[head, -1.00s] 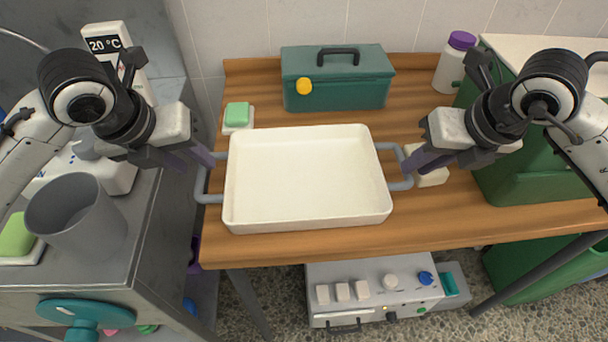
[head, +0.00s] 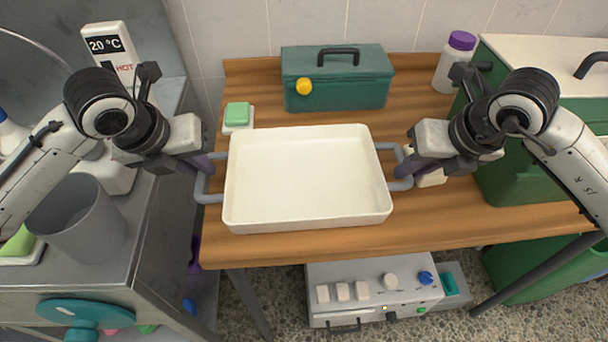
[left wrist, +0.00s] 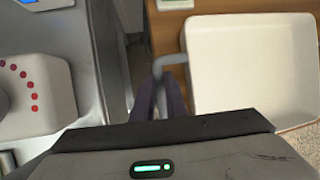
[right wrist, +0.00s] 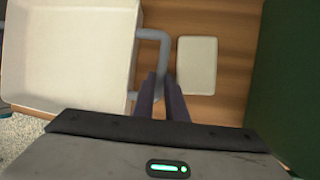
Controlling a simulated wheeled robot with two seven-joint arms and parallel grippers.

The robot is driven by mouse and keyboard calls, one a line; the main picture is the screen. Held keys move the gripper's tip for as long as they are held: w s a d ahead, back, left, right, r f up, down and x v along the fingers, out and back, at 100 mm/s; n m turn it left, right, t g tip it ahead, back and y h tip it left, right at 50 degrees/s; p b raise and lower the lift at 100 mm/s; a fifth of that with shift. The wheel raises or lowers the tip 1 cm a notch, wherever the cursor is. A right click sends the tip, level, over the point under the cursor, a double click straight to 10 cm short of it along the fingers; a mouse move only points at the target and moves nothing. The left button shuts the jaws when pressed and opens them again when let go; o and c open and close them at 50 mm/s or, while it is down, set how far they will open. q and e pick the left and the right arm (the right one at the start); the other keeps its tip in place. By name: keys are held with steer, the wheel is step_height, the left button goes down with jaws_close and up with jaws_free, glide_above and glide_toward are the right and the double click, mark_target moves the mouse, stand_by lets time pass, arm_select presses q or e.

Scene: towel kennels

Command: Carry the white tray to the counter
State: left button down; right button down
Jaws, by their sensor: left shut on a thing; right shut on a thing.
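The white tray (head: 305,180) is empty and rests on the wooden table, with a grey handle at each short end. My left gripper (head: 206,164) is shut on the tray's left handle (head: 203,190); the left wrist view also shows its fingers (left wrist: 160,98) at that handle. My right gripper (head: 404,165) is shut on the tray's right handle (head: 398,182); its fingers (right wrist: 162,92) also show at the handle in the right wrist view. The grey metal counter (head: 150,215) stands left of the table, across a narrow gap.
A grey cup (head: 78,218) stands on the counter's front part. A green soap on a dish (head: 237,115) and a teal box (head: 337,80) sit behind the tray. A purple-capped bottle (head: 455,62) and a green cabinet (head: 520,165) are at the right.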

arm_select(q)
steer(key=shift+r, duration=0.15)
arm_select(e)
steer(key=shift+r, duration=0.15)
